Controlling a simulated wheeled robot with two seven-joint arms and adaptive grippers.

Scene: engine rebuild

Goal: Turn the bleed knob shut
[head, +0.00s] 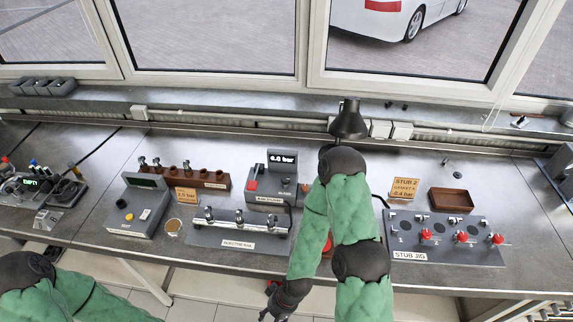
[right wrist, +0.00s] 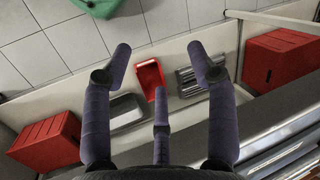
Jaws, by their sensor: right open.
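The bench unit with a "6.0 bar" display (head: 282,157) stands at the middle of the bench. A red button (head: 252,185) is on its left face. I cannot make out which part is the bleed knob; my right arm covers the area just right of this unit. My right gripper (head: 277,301) hangs low in front of the bench edge, below the injector rail. In the right wrist view its fingers (right wrist: 162,80) are spread apart and empty, over the floor and shelf. My left arm shows at the lower left, but its gripper is out of view.
The injector rail (head: 240,241) lies in front of the unit. The stub jig (head: 445,250) with red knobs and a brown tray (head: 451,200) are at right. A grey tester (head: 138,218) is at left. Red bins (right wrist: 278,60) sit low under the bench.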

